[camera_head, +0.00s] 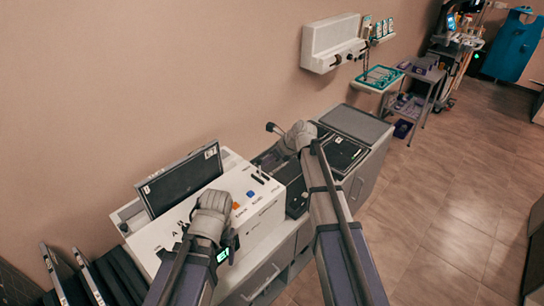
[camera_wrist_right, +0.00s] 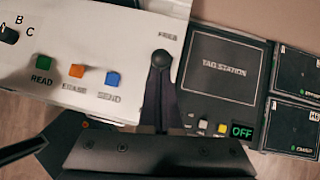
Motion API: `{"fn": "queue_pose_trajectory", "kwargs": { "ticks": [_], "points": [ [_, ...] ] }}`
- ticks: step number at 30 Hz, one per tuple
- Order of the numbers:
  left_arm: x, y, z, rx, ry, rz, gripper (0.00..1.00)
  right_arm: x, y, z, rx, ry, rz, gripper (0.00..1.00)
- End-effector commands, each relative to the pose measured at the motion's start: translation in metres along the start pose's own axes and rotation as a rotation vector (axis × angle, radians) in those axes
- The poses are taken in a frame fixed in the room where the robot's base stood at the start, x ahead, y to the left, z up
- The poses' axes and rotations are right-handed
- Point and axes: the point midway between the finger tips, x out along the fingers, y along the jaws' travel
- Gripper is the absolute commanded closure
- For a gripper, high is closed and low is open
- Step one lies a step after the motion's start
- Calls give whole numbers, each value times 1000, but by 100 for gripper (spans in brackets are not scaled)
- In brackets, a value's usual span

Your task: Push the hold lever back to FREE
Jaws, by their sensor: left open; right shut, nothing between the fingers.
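The hold lever (camera_wrist_right: 160,62) has a round dark knob and stands near the white console's right end, just below the FREE label (camera_wrist_right: 168,36) in the right wrist view. My right gripper (camera_wrist_right: 164,115) is shut and empty, its dark fingers close to the lever; contact cannot be told. In the head view the right gripper (camera_head: 298,138) is above the black station, its fingers mostly hidden by my arm. A dark knob on a thin stem shows just left of it. My left gripper (camera_head: 228,246) is open over the white console (camera_head: 262,208), away from the lever.
The console carries green, orange and blue buttons (camera_wrist_right: 112,80) and a tilted screen (camera_head: 180,182). The black tag station (camera_wrist_right: 225,62) lies right of the lever, with a green OFF display (camera_wrist_right: 242,131). Dark cards or trays (camera_wrist_right: 300,75) lie further right. A wall dispenser (camera_head: 332,42) hangs behind.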

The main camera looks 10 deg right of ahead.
Motion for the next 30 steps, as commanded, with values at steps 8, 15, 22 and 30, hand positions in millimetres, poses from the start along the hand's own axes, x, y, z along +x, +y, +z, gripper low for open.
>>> {"fn": "queue_pose_trajectory", "kwargs": {
  "ticks": [8, 15, 22, 30],
  "points": [
    [-12, -1, 1, 0, 0, 0, 28, 4, -2, 8, 11, 90, 10, 100],
    [-18, -2, 1, 0, 0, 0, 28, 0, -2, 11, 11, 88, 10, 100],
    [-28, -3, 2, 0, 0, 0, 28, -9, -1, 18, 10, 88, 10, 100],
    [-28, -3, 2, 0, 0, 0, 28, -9, -1, 18, 10, 88, 10, 100]
  ]
}}
